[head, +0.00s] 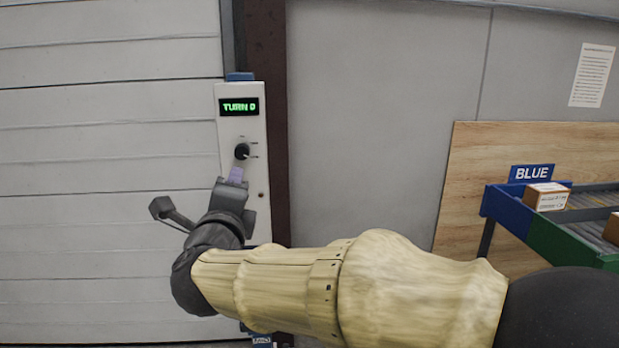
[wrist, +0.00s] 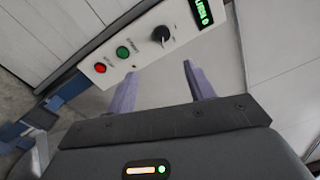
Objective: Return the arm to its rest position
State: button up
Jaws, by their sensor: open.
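My arm reaches in from the lower right in the head view, in a pale sleeve, toward a white control box. My gripper (head: 236,176) is just below the black knob (head: 242,151) on the control box (head: 229,125). In the wrist view my gripper (wrist: 162,88) has its two purple fingers apart, with nothing between them. The knob (wrist: 160,35) is beyond the fingertips there, apart from them. The box's green display (head: 239,106) reads "TURN 0". A green button (wrist: 123,52) and a red button (wrist: 100,67) show in the wrist view; my arm hides them in the head view.
A white panelled door (head: 110,120) is at the left, beside a dark post (head: 267,120). At the right, a rack with a "BLUE" sign (head: 532,173) holds a cardboard box (head: 546,196). The grey wall (head: 375,130) between post and rack is clear.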

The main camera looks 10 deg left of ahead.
jog(key=w+d+f+n+g, duration=0.3)
jog(key=d+f+n+g, duration=0.4)
jog(key=d+f+n, duration=0.85)
jog(key=s+d+f+n+g+h, duration=0.4)
jog(key=s+d+f+g, duration=0.4)
jog(key=s+d+f, duration=1)
notch_tip(320, 180, up, 22)
jog(key=w+d+p, duration=0.2)
jog(key=p, duration=2.1)
jog(key=shift+r, duration=0.15)
jog(key=shift+m, duration=0.25)
jog(key=shift+c, duration=0.2)
